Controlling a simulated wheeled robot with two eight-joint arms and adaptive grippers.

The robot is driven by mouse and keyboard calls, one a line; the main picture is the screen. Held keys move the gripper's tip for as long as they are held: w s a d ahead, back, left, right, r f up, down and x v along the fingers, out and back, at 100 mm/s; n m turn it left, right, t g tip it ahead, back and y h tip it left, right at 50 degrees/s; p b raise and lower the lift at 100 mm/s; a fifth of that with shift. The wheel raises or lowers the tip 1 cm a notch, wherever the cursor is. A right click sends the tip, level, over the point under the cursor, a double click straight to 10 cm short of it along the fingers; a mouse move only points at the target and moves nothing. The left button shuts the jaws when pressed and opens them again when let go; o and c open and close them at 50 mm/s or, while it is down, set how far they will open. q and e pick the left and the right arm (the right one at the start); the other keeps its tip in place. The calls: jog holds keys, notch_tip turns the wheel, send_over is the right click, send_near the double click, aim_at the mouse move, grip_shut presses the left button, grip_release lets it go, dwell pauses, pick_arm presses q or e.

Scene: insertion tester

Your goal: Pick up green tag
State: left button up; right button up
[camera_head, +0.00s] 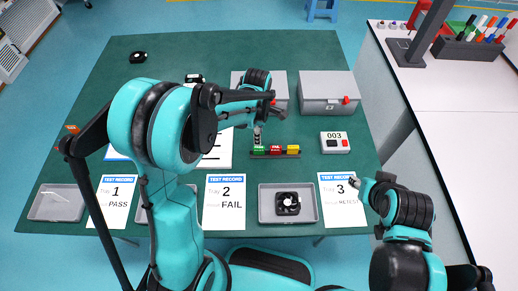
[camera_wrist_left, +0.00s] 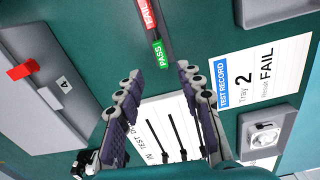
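The green PASS tag (camera_head: 259,150) stands at the left end of a small tag rack (camera_head: 283,156) on the green table, beside the red FAIL tag (camera_head: 275,150) and a yellow tag (camera_head: 293,149). In the left wrist view the green tag (camera_wrist_left: 160,53) lies just beyond my fingertips, roughly in line with the gap between them. My left gripper (camera_wrist_left: 158,76) is open and empty; in the head view it (camera_head: 257,136) is right above the green tag. My right gripper (camera_head: 354,183) is near the Tray 3 sheet, and its fingers are too small to read.
Two grey boxes (camera_head: 327,88) with red latches stand behind the rack. A device marked 003 (camera_head: 335,142) is to its right. In front are a grey tray with a black fan (camera_head: 287,203) and record sheets (camera_head: 225,200). A white sheet (camera_head: 216,152) lies left of the rack.

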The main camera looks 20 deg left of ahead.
aim_at(259, 148)
pick_arm(q)
jog(key=shift+n, duration=0.5)
notch_tip(259, 148, down, 4)
jog(key=shift+w+b, duration=0.1)
jog(key=shift+b, duration=0.45)
notch_tip(259, 148, down, 5)
jog(key=b, duration=0.2)
jog(key=shift+d+f+b, duration=0.15)
jog(key=shift+f+b, duration=0.05)
jog(key=shift+b, duration=0.1)
jog(key=shift+r, duration=0.1)
jog(key=shift+c, duration=0.6)
jog(key=c, duration=0.7)
